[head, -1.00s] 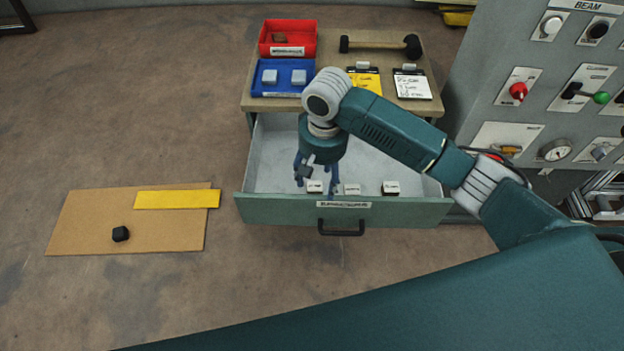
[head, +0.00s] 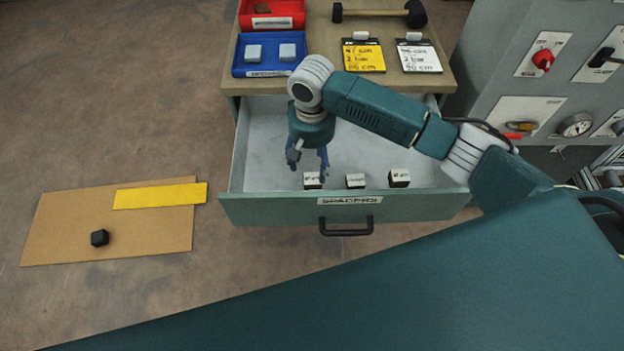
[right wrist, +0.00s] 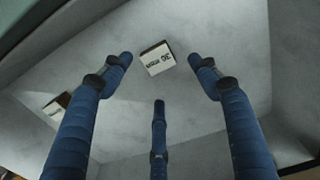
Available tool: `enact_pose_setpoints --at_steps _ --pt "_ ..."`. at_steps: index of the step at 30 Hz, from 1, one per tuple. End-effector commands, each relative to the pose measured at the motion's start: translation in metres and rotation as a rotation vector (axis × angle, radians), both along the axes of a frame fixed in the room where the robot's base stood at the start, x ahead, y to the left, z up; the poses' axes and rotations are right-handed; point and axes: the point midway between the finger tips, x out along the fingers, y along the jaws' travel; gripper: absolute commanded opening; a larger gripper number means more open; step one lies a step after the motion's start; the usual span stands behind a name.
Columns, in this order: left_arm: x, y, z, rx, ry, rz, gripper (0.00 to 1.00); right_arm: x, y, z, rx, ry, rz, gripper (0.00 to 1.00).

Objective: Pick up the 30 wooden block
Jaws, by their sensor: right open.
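In the right wrist view a block with a pale top (right wrist: 157,58) reads "30 mm" upside down. It lies ahead, between the spread fingertips of my right gripper (right wrist: 160,75). The gripper is open and empty, with three blue fingers. In the head view my right gripper (head: 308,164) is just above and behind the leftmost block (head: 312,181) in the open drawer (head: 275,207). This block appears to be the 30 one; its label is too small to read there. I cannot tell whether a finger touches it. My left gripper is not in view.
Two similar blocks, a middle one (head: 355,181) and a right one (head: 399,178), stand along the drawer front. The cabinet top behind holds a red bin (head: 272,22), a blue tray (head: 270,72) and a mallet (head: 375,13). A control panel (head: 540,85) stands at the right.

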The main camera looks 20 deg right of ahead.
Motion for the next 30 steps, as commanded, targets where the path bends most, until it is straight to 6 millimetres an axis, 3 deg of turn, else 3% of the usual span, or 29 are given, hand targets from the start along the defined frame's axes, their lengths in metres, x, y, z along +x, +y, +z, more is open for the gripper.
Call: enact_pose_setpoints --at_steps 8,17,26,30 --pt "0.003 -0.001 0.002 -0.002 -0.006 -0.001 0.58 -0.002 0.000 -0.024 -0.001 0.000 0.001 0.61" --pt "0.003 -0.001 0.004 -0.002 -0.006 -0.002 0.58 -0.007 -0.001 -0.066 0.000 -0.001 0.000 0.61" --pt "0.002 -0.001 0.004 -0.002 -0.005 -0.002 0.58 -0.007 -0.001 -0.070 0.000 -0.002 0.001 0.61" --pt "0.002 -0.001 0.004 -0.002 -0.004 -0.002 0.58 -0.007 -0.001 -0.070 0.000 -0.002 0.001 0.33"
